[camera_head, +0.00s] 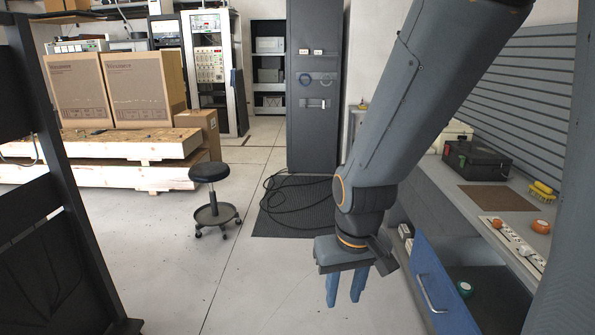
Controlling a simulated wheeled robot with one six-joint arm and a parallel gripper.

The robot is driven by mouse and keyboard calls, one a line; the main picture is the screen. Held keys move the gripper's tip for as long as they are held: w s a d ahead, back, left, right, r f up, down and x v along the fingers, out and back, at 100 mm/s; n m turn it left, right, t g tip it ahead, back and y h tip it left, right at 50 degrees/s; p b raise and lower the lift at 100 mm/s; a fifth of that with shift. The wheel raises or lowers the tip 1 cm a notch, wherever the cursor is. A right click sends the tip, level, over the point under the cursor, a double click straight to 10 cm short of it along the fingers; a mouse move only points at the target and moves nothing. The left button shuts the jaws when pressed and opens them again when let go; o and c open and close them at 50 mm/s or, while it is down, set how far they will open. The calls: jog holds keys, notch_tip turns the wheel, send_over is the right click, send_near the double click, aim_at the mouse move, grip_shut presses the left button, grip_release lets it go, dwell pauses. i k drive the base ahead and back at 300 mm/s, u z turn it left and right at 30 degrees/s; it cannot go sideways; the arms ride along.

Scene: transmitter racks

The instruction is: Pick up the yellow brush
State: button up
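The yellow brush (541,192) lies on the grey workbench (500,200) at the right, near the slatted back wall. Its bristles look pale. My gripper (344,300) hangs in front of the bench, left of it and lower in the picture, well apart from the brush. Its two blue fingers point down with a gap between them, and nothing shows in the gap.
A black case (477,160), a brown mat (497,198), an orange roll (541,226) and a power strip (513,243) share the bench.

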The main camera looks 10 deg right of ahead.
aim_at(540, 191)
jog(key=i, duration=1.8)
jog(key=z, duration=0.6)
jog(key=i, duration=1.05)
jog(key=z, duration=1.9)
jog(key=i, duration=0.9)
jog(key=z, duration=0.6)
